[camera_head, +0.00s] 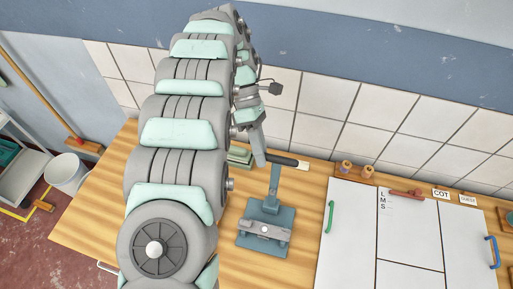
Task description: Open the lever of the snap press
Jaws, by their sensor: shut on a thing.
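The snap press (263,239) is a blue-grey tool standing on the wooden table, just right of my arm. Its lever (274,185) rises from the back of the base and ends in a dark handle (285,161) that points right. My gripper (262,160) comes down from above and is shut on the left end of the lever handle. The fingertips are small here and partly merge with the handle.
Greenish stacked items (239,155) lie behind my arm. Two thread spools (345,167) stand right of the handle. White panels with a green handle (329,217) cover the right side. A tiled wall (325,103) bounds the back. Bare wood surrounds the press.

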